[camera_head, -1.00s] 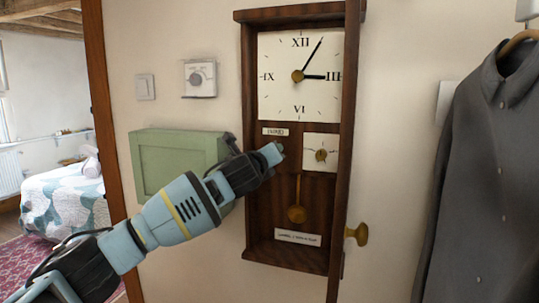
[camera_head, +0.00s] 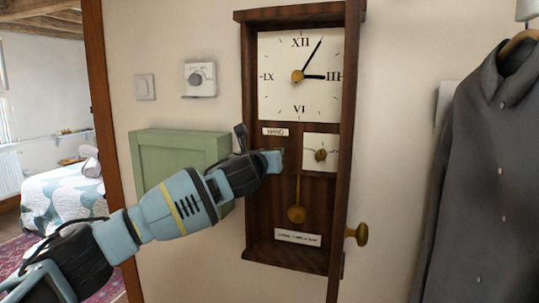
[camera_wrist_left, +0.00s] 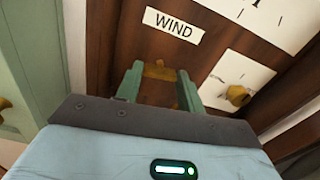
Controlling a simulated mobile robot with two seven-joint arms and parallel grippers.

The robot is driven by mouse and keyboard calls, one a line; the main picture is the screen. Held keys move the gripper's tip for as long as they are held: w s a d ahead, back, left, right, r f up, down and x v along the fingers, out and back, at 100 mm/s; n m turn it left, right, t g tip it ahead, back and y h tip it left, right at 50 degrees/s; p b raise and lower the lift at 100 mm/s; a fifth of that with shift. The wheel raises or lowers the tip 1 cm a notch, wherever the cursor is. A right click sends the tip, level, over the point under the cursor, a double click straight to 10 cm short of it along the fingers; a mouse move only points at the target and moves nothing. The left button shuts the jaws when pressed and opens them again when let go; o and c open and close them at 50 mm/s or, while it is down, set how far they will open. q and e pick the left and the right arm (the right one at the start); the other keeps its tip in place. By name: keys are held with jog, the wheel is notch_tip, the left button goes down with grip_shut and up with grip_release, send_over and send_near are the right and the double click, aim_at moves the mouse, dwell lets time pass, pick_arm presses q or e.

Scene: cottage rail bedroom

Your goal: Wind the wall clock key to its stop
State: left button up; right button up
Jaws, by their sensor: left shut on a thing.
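The wall clock (camera_head: 300,75) is a tall dark wooden case with a white dial. My left gripper (camera_head: 272,160) reaches from the left to the panel just under the WIND label (camera_head: 274,132). In the left wrist view its two green fingers (camera_wrist_left: 160,82) are shut on the brass winding key (camera_wrist_left: 159,70), below the WIND label (camera_wrist_left: 173,24). Much of the key is hidden by the gripper in the head view. My right gripper is not in view.
A small white dial with a brass knob (camera_head: 321,155) sits right of the gripper. A brass pendulum (camera_head: 297,213) hangs below. A brass knob (camera_head: 357,234) sticks out at the case's right. A green box (camera_head: 180,150) is on the wall at left; a dark shirt (camera_head: 485,180) hangs at right.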

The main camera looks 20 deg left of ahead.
pick_arm(q)
jog(key=shift+f, duration=0.1)
jog(key=o, duration=1)
jog(key=s, duration=0.7)
jog(key=shift+s+a, duration=0.15)
jog(key=shift+s, duration=0.25)
